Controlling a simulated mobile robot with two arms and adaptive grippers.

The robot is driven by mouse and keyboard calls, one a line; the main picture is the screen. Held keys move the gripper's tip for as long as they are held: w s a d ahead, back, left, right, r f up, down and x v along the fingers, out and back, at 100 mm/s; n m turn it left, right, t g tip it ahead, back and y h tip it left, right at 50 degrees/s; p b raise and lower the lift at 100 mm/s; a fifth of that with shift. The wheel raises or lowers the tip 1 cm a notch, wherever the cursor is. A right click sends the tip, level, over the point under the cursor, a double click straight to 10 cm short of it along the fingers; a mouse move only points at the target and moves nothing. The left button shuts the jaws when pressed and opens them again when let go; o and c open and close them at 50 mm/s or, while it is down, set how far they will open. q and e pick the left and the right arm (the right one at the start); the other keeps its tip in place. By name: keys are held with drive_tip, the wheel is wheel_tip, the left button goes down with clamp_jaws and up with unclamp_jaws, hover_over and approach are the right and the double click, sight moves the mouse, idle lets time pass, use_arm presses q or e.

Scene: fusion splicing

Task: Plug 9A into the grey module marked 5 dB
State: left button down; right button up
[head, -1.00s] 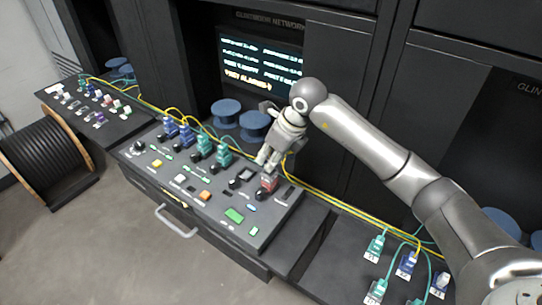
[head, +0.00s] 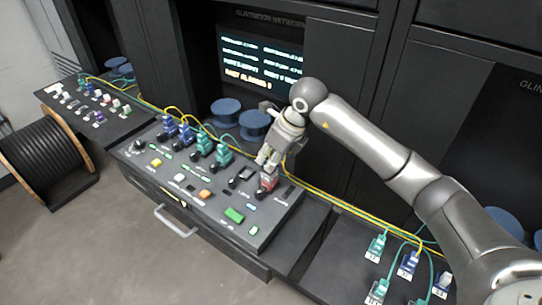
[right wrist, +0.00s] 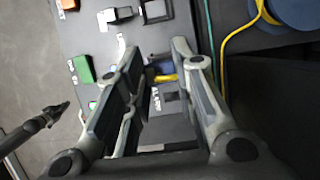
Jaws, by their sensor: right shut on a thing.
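My right gripper (head: 266,163) is low over the right part of the console. In the right wrist view its fingers (right wrist: 158,55) are shut on a small blue plug (right wrist: 161,67) with a yellow part; its label is not readable. In the head view the fingers hide the plug, and a yellow cable loops beside them. A red block (head: 268,182) is just below the fingertips. A dark grey module (head: 243,175) stands left of it; no 5 dB mark is readable.
Blue plugs (head: 186,133) and teal plugs (head: 223,155) stand in the console's back row. More plugs, including a teal one (head: 376,246), are on the right-hand surface. Yellow and teal cables run behind. Blue spools (head: 255,121) stand at the back. A green button (head: 234,215) is in front.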

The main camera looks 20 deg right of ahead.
drive_tip(key=shift+f, duration=0.25)
drive_tip(key=o, duration=0.9)
drive_tip(key=shift+r, duration=0.15)
drive_tip(key=v, duration=1.2)
